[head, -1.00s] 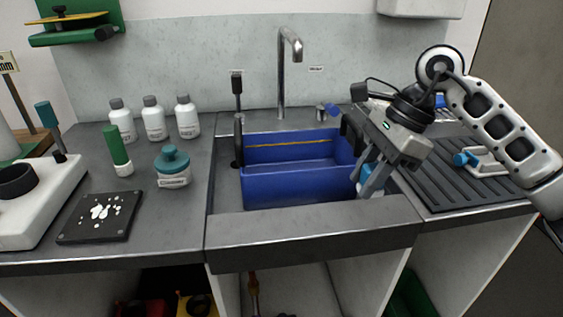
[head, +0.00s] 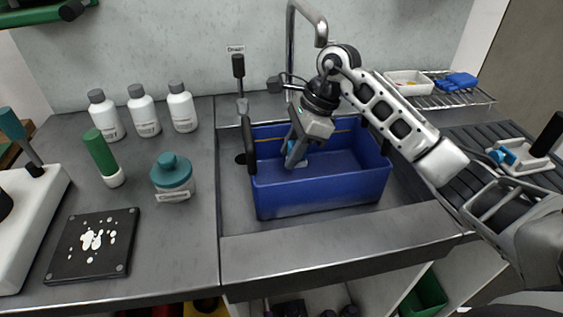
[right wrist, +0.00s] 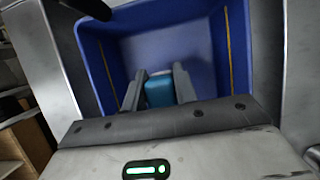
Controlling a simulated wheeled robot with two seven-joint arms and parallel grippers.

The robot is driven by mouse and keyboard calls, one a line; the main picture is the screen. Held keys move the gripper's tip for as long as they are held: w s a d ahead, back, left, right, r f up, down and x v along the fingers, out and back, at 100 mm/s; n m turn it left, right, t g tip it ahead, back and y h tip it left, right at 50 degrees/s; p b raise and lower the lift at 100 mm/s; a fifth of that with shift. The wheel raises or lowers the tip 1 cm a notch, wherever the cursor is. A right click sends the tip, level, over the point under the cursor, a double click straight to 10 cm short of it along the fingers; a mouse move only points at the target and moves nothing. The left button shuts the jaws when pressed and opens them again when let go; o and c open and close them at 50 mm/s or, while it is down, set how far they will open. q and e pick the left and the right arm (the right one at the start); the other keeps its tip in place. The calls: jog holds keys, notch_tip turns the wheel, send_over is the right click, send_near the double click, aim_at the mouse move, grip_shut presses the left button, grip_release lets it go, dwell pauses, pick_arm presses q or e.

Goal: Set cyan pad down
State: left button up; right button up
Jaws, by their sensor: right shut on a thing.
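My right gripper (head: 294,158) reaches down into the blue basin (head: 322,198) that sits in the sink. In the right wrist view, its two grey fingers are shut on the cyan pad (right wrist: 159,92), with the basin floor and walls beyond it. In the head view the pad is mostly hidden by the gripper. I cannot tell whether the pad touches the basin floor. My left gripper is not in view.
The tap (head: 306,28) rises close behind my right gripper. A wire rack (head: 470,98) with a blue item (head: 457,80) stands at the back right. White bottles (head: 144,115) and a teal-lidded jar (head: 172,178) stand on the left counter.

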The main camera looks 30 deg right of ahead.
jog(key=shift+w+a+f, duration=0.3)
jog(key=shift+w+f, duration=0.15)
jog(key=shift+f, duration=0.15)
jog(key=shift+w+a+f, duration=0.3)
jog(key=shift+w+f, duration=0.15)
jog(key=shift+f, duration=0.15)
notch_tip(320, 180, down, 3)
jog(key=shift+w+a+f+p, duration=0.1)
jog(key=shift+w+a+p, duration=0.05)
jog(key=shift+p, duration=0.4)
jog(key=shift+f, duration=0.25)
jog(key=shift+f, duration=0.15)
jog(key=o, duration=0.9)
